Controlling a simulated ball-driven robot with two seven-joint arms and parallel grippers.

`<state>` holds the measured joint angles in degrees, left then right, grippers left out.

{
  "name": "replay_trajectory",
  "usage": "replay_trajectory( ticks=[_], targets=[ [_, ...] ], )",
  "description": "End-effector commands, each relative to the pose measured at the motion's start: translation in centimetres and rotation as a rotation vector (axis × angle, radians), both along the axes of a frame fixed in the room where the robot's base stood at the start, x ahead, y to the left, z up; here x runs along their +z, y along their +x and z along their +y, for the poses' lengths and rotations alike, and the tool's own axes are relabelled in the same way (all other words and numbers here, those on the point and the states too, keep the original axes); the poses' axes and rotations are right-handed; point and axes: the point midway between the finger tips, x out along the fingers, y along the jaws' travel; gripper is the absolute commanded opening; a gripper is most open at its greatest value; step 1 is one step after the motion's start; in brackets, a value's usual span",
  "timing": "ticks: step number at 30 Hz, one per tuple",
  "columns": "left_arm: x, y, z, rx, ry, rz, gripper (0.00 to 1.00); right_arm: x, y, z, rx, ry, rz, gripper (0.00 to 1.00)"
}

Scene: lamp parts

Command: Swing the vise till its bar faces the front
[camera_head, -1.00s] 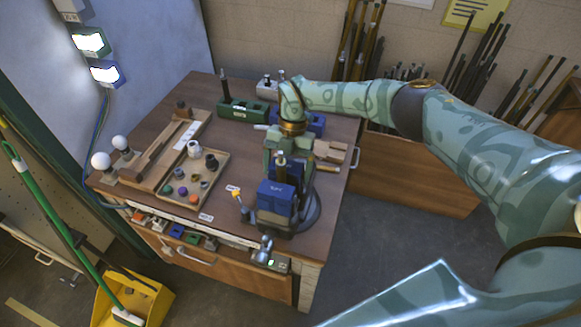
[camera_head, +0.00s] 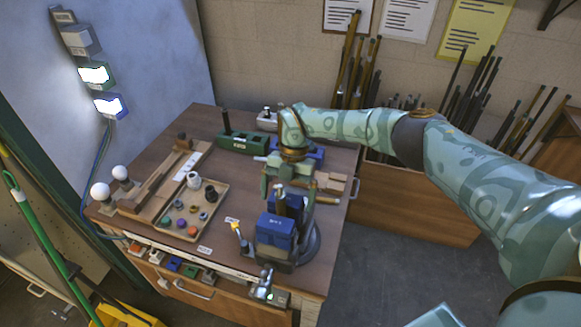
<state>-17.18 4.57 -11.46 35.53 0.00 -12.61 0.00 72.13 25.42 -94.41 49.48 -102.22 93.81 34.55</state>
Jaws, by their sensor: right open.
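The vise (camera_head: 275,232) is a blue block with a white label, on a round dark base at the table's front right. A dark upright piece with a pale tip rises behind the blue block. A silver rod with a crosspiece (camera_head: 265,279) shows at the table's front edge below the vise; I cannot tell whether it is the vise's bar. My right gripper (camera_head: 287,196) points down just behind the blue block. Its fingers are apart, with the upright piece between them in the picture; contact cannot be told. My left gripper is not in view.
On the wooden table (camera_head: 160,235), a tray (camera_head: 215,207) of small coloured parts stands left of the vise, and a green block (camera_head: 236,142) behind. White bulbs (camera_head: 100,192) stand at the left edge. A small hammer-like tool (camera_head: 238,232) is close left of the vise.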

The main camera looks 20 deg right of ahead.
Motion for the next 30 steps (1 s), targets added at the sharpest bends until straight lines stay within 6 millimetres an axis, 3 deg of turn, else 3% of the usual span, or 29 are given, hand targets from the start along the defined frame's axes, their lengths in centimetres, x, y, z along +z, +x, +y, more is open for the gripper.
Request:
replay_trajectory(
  ticks=[9,15,21,30],
  targets=[
    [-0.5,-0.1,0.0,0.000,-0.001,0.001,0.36,7.7,2.5,-2.2,-0.002,-0.001,-0.006,1.00],
    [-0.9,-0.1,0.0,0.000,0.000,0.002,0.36,11.8,3.7,-3.4,-0.005,-0.001,-0.004,1.00],
    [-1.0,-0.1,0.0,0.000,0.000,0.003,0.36,13.6,4.2,-3.9,-0.004,0.001,-0.002,1.00],
    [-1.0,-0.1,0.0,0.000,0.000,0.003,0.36,13.8,4.2,-4.0,-0.004,0.001,-0.002,1.00]
  ],
)
